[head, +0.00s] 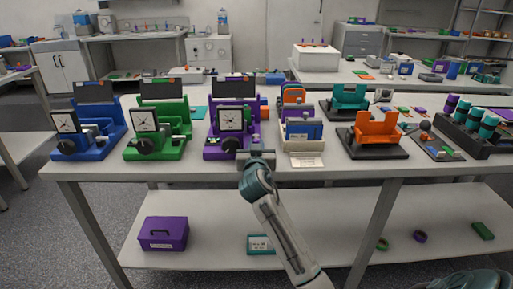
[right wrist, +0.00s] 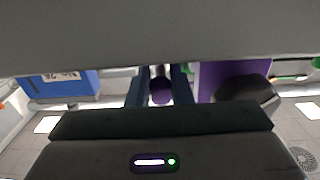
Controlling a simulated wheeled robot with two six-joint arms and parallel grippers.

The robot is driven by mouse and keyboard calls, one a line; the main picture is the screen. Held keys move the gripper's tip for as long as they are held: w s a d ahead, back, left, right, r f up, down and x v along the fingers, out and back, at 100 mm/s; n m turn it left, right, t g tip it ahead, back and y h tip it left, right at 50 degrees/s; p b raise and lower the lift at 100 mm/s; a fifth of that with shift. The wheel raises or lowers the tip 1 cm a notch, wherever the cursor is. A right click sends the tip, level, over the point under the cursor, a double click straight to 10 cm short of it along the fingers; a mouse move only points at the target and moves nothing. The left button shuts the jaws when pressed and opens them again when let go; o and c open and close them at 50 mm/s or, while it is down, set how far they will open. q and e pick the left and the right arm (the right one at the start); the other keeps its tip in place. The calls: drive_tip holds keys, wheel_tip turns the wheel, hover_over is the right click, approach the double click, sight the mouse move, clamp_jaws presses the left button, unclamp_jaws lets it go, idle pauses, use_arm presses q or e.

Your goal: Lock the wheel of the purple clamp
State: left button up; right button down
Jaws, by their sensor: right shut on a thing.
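The purple clamp (head: 235,124) stands on the table, third in a row of clamps, with a white dial on its front. Its dark wheel (head: 229,144) sits low at the front; a dark rounded shape, likely this wheel (right wrist: 245,92), shows right of my fingers in the right wrist view. My right gripper (head: 257,158) is at the table's front edge, just right of the clamp's base. In the right wrist view its fingers (right wrist: 160,88) are shut on a small purple knob (right wrist: 161,91). How the knob joins the wheel is hidden. My left gripper is out of view.
A green clamp (head: 158,128) and a blue clamp (head: 88,132) stand to the left. A holder with a blue box (head: 304,131) is close on the right, with an orange clamp (head: 375,130) beyond. A purple case (head: 163,232) lies on the lower shelf.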

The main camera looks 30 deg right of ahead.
drive_tip(key=c, duration=1.3)
unclamp_jaws()
drive_tip(key=shift+s+a+f, duration=0.1)
drive_tip(key=shift+s+a, duration=0.25)
drive_tip(key=shift+s, duration=0.1)
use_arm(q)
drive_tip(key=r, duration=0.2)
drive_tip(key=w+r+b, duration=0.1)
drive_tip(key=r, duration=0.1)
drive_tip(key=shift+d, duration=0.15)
use_arm(e)
drive_tip(key=v, duration=0.9)
drive_tip(key=shift+s+a, duration=0.2)
drive_tip(key=shift+s, duration=0.15)
